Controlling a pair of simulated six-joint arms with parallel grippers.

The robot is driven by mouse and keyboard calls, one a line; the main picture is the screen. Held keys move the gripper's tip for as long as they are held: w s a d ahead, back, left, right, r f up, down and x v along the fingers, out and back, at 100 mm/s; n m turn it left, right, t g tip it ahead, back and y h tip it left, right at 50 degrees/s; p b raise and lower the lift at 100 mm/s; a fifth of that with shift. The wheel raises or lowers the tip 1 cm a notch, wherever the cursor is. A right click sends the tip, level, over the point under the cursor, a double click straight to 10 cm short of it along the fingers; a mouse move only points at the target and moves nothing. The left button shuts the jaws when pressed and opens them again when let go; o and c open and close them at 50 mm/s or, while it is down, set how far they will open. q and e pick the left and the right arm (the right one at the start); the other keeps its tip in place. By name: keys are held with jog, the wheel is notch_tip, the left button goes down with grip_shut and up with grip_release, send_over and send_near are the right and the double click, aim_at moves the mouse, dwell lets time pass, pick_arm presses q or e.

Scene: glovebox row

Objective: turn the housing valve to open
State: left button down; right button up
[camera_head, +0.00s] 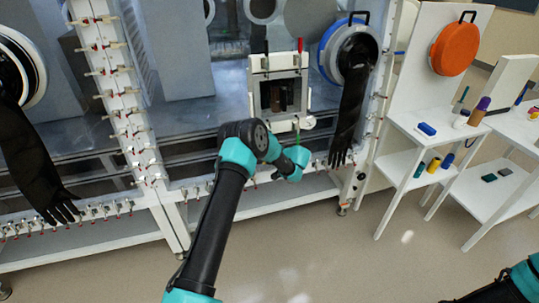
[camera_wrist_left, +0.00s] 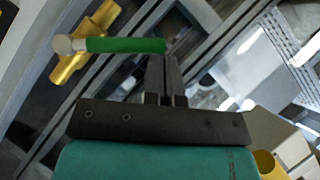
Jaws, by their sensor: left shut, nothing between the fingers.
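The housing valve shows in the left wrist view as a green lever handle (camera_wrist_left: 125,45) on a brass body (camera_wrist_left: 85,62), with a silver end at the left. The handle lies nearly level in that picture. My left gripper (camera_wrist_left: 162,62) is shut and empty, its fingertips at or very near the handle's right end; I cannot tell whether they touch. In the head view a thin green piece (camera_head: 298,134) shows below the white-framed housing (camera_head: 257,88), just above my left wrist. The left fingers are not clear there. My right gripper is not in view; only part of its arm shows at bottom right.
Black gloves hang from the ports at left (camera_head: 35,165) and right (camera_head: 350,105). A row of small red-tipped fittings (camera_head: 115,95) lines the frame. White shelves (camera_head: 430,130) with small bottles stand at right. The floor in front is clear.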

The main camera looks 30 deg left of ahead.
pick_arm(q)
jog(key=v, duration=1)
jog(key=shift+a+r, duration=0.2)
jog(key=shift+r, duration=0.1)
jog(key=shift+s, duration=0.1)
